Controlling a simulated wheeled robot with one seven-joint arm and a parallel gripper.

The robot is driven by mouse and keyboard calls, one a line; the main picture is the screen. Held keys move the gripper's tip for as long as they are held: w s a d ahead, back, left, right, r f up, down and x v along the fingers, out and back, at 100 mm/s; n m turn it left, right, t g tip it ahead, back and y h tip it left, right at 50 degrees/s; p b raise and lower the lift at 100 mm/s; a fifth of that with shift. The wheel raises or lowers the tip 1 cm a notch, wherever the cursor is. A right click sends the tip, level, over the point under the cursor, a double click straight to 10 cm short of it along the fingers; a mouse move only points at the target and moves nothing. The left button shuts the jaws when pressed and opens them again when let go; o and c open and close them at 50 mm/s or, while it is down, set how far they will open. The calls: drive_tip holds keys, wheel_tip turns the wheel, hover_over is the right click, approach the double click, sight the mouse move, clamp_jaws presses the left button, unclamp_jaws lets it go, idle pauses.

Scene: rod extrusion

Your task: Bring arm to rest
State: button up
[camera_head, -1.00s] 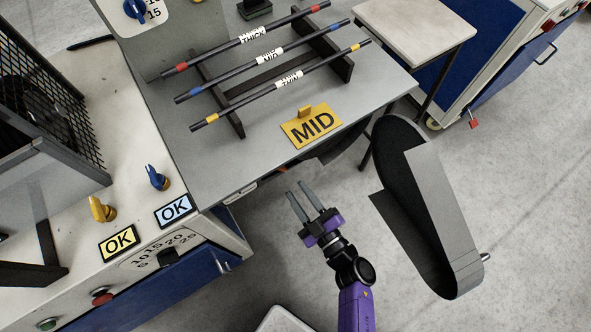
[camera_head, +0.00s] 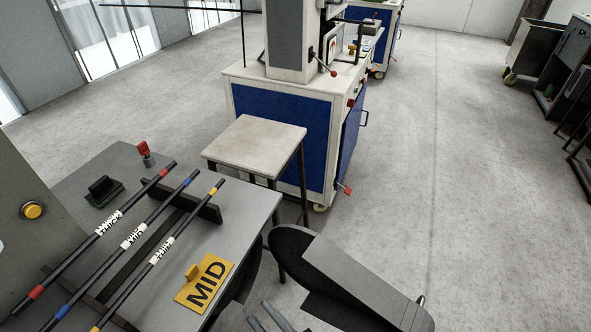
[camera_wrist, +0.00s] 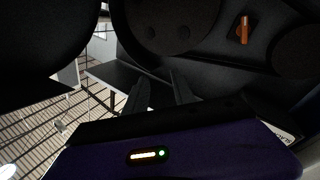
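My gripper is open and empty, away from the rods. Several dark surfaces in the wrist view are too dim to name.
Three black rods (camera_head: 133,237) with coloured ends lie on a rack on the table. A small stool (camera_head: 257,143) and a blue-white machine (camera_head: 285,125) stand behind.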

drive_tip(key=s+d+r+m+t+h+p, duration=0.1)
drive_tip(key=s+d+r+m+t+h, duration=0.1)
drive_tip(key=s+d+r+m+h, duration=0.45)
drive_tip(key=s+d+r+m+t+h+p, duration=0.1)
drive_tip(key=s+d+r+m+h, duration=0.15)
drive_tip(key=d, duration=0.75)
drive_tip(key=s+d+r+m+g+h+p, duration=0.1)
drive_tip(key=s+d+r+m+h, duration=0.1)
drive_tip(key=s+d+r, duration=0.3)
drive_tip(key=s+d+r+m+g+h+p, duration=0.1)
drive_tip(key=s+d+r, duration=0.4)
drive_tip(key=s, duration=0.5)
drive_tip(key=shift+s+d+r+m+h, duration=0.3)
drive_tip(key=shift+r+m+h, duration=0.45)
drive_tip(key=shift+m, duration=0.35)
